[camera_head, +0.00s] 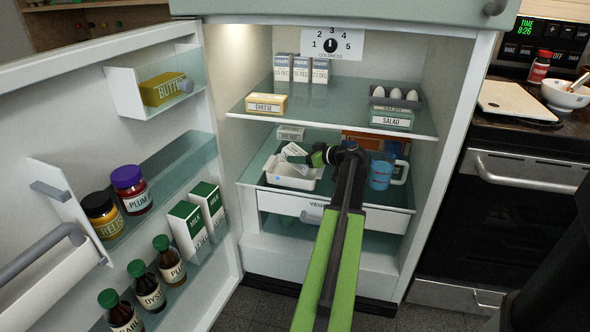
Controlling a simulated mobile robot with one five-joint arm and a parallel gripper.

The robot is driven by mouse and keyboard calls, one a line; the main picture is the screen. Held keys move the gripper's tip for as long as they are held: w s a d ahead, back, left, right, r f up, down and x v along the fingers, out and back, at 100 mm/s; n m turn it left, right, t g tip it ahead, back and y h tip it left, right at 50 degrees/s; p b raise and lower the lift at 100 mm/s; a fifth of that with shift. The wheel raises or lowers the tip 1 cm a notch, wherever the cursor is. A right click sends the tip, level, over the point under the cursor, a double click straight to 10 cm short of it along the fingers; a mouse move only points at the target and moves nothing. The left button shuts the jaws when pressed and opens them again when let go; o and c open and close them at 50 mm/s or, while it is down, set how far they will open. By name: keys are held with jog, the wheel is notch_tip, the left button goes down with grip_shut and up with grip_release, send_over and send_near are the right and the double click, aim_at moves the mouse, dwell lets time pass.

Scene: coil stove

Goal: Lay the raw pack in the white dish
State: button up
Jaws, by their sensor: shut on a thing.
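The white dish (291,182) stands on the lower glass shelf of the open fridge, left of the middle. My gripper (314,157) reaches in from the front right and is shut on a small pale pack, the raw pack (295,150). The pack is tilted and shows over the back part of the dish. Its lettering is too small to read. I cannot tell whether its lower edge touches the dish. The gripper's fingers hide the pack's right end.
A labelled box (291,132) lies behind the pack. A blue cup (380,174) and an orange-brown box (360,139) are to the right, partly behind my arm. The upper shelf (335,115) is close above. The open door (120,130) holds bottles and cartons at left.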

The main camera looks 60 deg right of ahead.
aim_at(297, 165)
jog(key=f+b, duration=0.1)
jog(key=f, duration=0.1)
jog(key=w+f+b, duration=0.1)
jog(key=f+b, duration=0.1)
jog(key=f, duration=0.1)
jog(key=shift+b, duration=0.3)
jog(key=shift+w+r+p, duration=0.15)
jog(key=shift+r+p, duration=0.5)
jog(key=shift+p, duration=0.15)
grip_shut()
jog(key=g+p, duration=0.1)
jog(key=p, duration=0.2)
jog(key=w+g+p, duration=0.1)
jog(key=g+p, duration=0.1)
jog(key=p, duration=0.1)
jog(key=shift+w+d+r, duration=0.15)
notch_tip(297, 165, down, 3)
jog(key=shift+r+b, duration=0.2)
jog(key=shift+b, duration=1)
jog(key=o, duration=1.7)
grip_release()
